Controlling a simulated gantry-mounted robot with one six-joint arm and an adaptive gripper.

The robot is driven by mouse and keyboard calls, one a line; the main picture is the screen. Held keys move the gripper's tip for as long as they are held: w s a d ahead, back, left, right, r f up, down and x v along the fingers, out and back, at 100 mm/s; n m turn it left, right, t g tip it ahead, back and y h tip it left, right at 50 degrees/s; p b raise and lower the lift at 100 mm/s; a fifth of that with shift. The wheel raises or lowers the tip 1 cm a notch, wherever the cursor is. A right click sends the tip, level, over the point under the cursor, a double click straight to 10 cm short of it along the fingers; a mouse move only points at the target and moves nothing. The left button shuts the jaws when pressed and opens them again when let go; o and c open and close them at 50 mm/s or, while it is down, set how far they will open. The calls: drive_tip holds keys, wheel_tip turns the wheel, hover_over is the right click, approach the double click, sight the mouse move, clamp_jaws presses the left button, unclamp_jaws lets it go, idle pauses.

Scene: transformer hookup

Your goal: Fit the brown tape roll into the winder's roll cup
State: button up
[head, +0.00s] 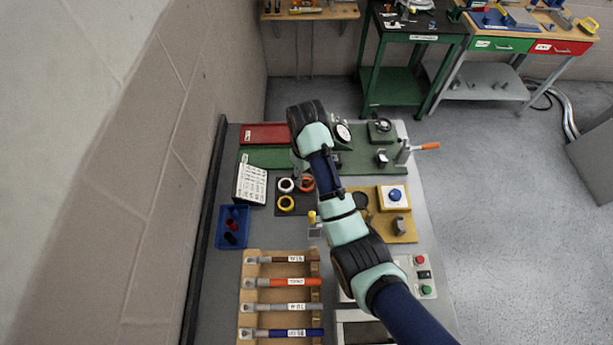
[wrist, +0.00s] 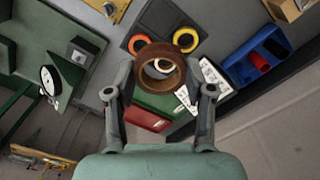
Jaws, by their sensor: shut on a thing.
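The brown tape roll (wrist: 160,79) is held between the two fingers of my gripper (wrist: 159,90) in the wrist view, with its open hole facing the camera. In the head view my gripper (head: 299,164) is over the bench beside the black mat, and my arm hides the brown roll there. I cannot clearly pick out the winder's roll cup. A yellow-brown board (head: 405,236) with a dark round part (head: 360,200) lies right of my arm, partly covered by it.
White (head: 286,185), orange (head: 307,184) and yellow (head: 287,203) rolls lie on the black mat. A green board (head: 370,162) with a dial gauge (head: 342,132) and an orange-handled press (head: 405,151) stands behind. A blue bin (head: 221,240) and a wooden tool rack (head: 249,297) are nearer.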

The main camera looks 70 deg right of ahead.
drive_tip(key=shift+r, duration=0.65)
drive_tip(key=w+a+r+n+p, duration=0.1)
drive_tip(key=w+a+n+p, duration=0.3)
drive_tip(key=a, duration=0.6)
drive_tip(key=w+a+r+n+p, duration=0.15)
drive_tip(key=w+a, duration=0.35)
drive_tip(key=a, duration=0.6)
drive_tip(key=a+n+p, duration=0.4)
drive_tip(key=a+n, duration=0.2)
drive_tip(key=a, duration=1.3)
drive_tip(key=shift+s, duration=0.4)
